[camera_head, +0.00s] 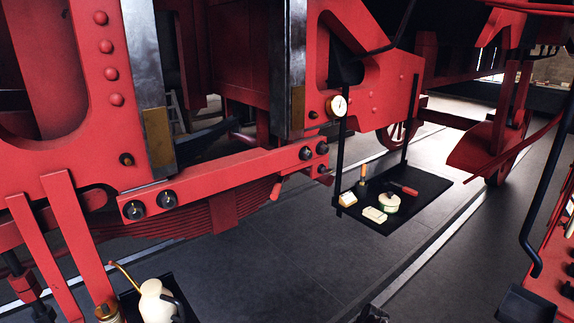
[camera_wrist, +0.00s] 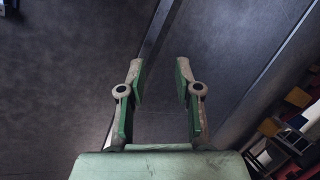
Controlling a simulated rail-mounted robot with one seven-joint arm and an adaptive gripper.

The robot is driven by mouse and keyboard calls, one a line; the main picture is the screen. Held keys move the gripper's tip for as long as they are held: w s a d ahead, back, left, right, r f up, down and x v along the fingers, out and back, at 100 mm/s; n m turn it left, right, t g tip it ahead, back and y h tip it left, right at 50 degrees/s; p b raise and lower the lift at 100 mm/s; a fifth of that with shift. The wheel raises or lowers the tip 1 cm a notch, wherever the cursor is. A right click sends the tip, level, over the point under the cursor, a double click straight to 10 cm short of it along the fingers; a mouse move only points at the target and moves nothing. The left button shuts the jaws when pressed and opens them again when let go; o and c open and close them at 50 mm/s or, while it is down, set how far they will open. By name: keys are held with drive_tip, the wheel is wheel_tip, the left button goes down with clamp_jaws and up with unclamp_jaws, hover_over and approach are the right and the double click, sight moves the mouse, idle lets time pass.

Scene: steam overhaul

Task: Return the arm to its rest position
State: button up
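My gripper (camera_wrist: 160,78) shows in the wrist view with its two green-padded fingers apart and nothing between them. It is open, above bare dark floor (camera_wrist: 225,45). In the head view I cannot clearly make out my gripper. A small dark part at the bottom edge, right of the middle, is cut off and may be part of my arm.
A red locomotive frame (camera_head: 225,178) fills the left and middle. An oil can (camera_head: 157,300) stands lower left. Red structure (camera_head: 550,265) stands at right. Floor between is clear.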

drive_tip(key=s+f+n+g+h, duration=0.2)
drive_tip(key=s+f+g, duration=0.2)
drive_tip(key=s, duration=1.6)
drive_tip(key=s+a+f+n+g+h, duration=0.1)
drive_tip(key=s+f, duration=0.5)
drive_tip(key=s, duration=1.4)
drive_tip(key=n+g+h, duration=0.1)
drive_tip(key=g, duration=0.1)
drive_tip(key=shift+f+g+h, duration=0.4)
